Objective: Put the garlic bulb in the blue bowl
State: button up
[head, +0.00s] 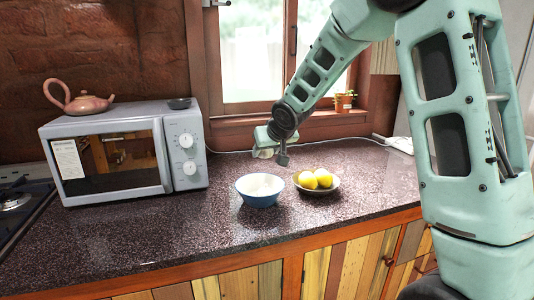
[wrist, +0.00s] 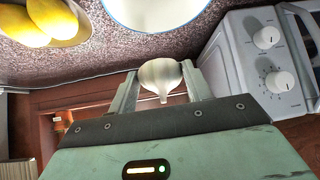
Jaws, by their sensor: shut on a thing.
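The garlic bulb (wrist: 160,76) is white and sits between the two fingertips in the wrist view. My gripper (wrist: 160,84) is shut on it. In the head view my gripper (head: 270,150) is above the counter, behind the bowls, and the bulb is hard to make out there. The blue bowl (head: 260,199) stands on the counter with a white inside. Its rim also shows at the top of the wrist view (wrist: 156,25), apart from the bulb.
A shallow dish (head: 333,189) with yellow lemons (head: 316,179) stands right of the blue bowl. A grey microwave (head: 110,150) stands at the left, with a teapot (head: 80,103) and a small dark dish (head: 180,103) on top. The front of the counter (head: 170,230) is clear.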

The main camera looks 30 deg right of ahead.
jog(key=shift+f+b, duration=1.85)
jog(key=shift+f, duration=0.5)
jog(key=o, duration=1)
jog(key=shift+o, duration=0.2)
jog(key=shift+r, duration=0.1)
jog(key=p+v, duration=1)
jog(key=v, duration=0.7)
jog(key=shift+s, duration=0.15)
jog(key=shift+r, duration=0.1)
